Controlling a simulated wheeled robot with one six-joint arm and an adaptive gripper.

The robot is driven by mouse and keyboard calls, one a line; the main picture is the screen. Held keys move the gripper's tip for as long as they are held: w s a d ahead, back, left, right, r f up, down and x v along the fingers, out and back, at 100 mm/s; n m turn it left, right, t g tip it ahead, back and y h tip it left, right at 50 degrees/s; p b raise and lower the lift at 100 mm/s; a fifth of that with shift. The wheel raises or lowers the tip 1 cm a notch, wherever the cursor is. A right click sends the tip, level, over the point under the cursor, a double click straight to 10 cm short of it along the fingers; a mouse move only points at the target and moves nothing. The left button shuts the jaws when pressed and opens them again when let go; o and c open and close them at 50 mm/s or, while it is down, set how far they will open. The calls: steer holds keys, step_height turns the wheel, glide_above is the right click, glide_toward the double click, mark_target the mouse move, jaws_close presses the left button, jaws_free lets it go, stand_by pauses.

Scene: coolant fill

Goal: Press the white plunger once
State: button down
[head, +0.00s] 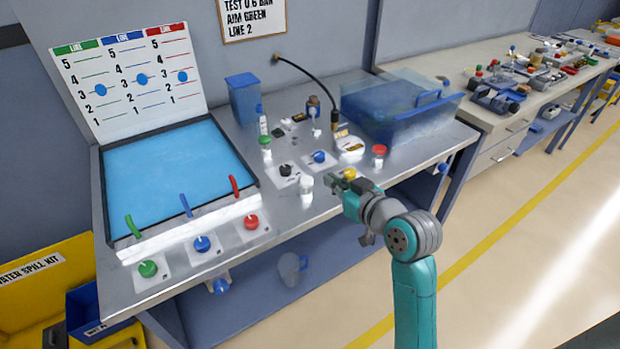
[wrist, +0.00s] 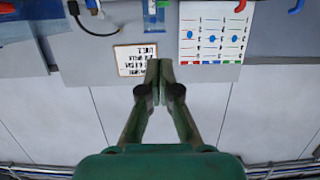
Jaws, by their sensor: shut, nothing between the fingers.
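A small white upright cylinder, which looks like the white plunger (head: 306,188), stands near the front edge of the metal bench in the head view. My gripper (head: 334,182) is just right of it in that view, pointing toward the wall; I see a small gap between them in the picture but cannot tell the depth. In the wrist view my gripper (wrist: 158,68) has its fingertips together with nothing between them. The plunger does not show in the wrist view.
Black (head: 285,170), blue (head: 319,157) and yellow (head: 349,174) knobs sit close by. A clear-walled blue bin (head: 400,105) stands behind. A blue tank (head: 170,170) with colored levers is at left. Red, blue and green buttons line the front edge.

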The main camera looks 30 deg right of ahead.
glide_above(310, 186)
step_height(310, 186, down, 2)
steer(key=f, duration=0.1)
step_height(310, 186, down, 3)
steer(key=shift+r, duration=0.15)
steer(key=shift+f, duration=0.45)
steer(key=shift+f, duration=1.45)
